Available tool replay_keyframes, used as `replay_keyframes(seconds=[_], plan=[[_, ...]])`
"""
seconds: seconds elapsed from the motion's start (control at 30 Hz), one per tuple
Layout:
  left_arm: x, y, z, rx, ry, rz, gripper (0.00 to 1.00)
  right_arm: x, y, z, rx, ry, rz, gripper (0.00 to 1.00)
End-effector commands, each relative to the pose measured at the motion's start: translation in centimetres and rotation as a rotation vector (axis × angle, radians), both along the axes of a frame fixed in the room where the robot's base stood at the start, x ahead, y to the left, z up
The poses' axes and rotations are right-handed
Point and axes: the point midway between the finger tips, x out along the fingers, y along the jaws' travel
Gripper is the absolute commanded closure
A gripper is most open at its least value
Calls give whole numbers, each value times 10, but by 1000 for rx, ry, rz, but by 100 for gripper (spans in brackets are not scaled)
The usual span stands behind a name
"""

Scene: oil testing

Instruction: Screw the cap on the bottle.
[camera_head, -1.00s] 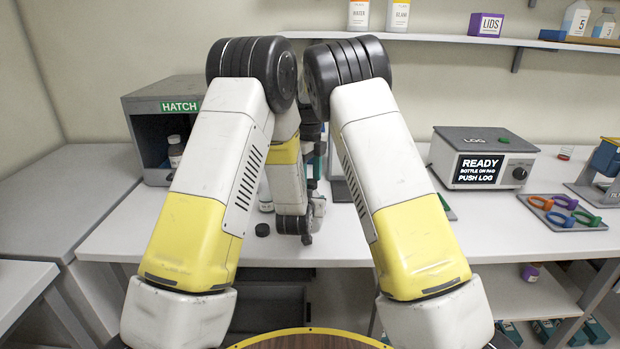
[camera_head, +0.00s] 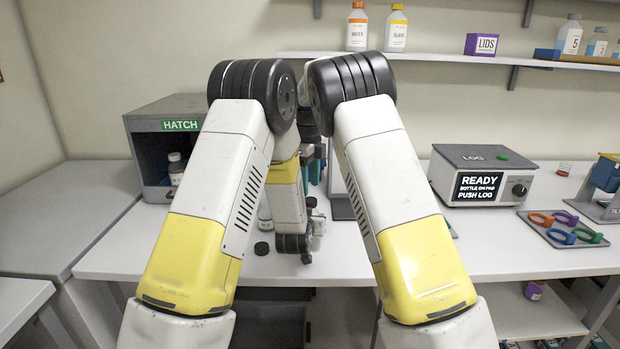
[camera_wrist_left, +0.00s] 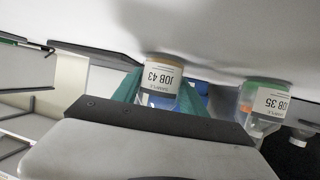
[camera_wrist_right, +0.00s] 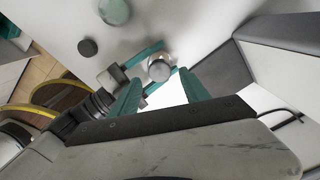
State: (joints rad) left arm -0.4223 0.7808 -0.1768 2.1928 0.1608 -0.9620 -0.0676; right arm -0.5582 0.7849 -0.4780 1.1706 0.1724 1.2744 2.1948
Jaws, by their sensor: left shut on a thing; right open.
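The bottle labelled JOB 43 (camera_wrist_left: 160,82) is held between the teal fingers of my left gripper (camera_wrist_left: 158,92), which is shut on it. It looks upright at the bench surface. From above, in the right wrist view, its round top (camera_wrist_right: 159,70) shows no dark cap. A black cap (camera_wrist_right: 88,47) lies loose on the bench; it also shows in the head view (camera_head: 261,248). My right gripper (camera_wrist_right: 160,78) points down over the bottle top, open, with one finger to each side. In the head view its teal fingers (camera_head: 316,172) are partly hidden between my arms.
A second bottle, JOB 35 (camera_wrist_left: 268,102), stands near the held one. The hatch box (camera_head: 165,130) at the left contains a bottle (camera_head: 176,168). The log device (camera_head: 483,178), reading READY, and a tray of coloured rings (camera_head: 552,238) are at the right.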

Motion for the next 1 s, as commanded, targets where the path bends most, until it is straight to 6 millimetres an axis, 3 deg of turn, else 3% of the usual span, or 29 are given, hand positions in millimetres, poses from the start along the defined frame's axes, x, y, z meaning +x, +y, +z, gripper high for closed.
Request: replay_keyframes(seconds=[1.0], plan=[[0, 0, 1, 0, -1, 0, 100, -2, -1, 16, 0, 21, 2281, 46]])
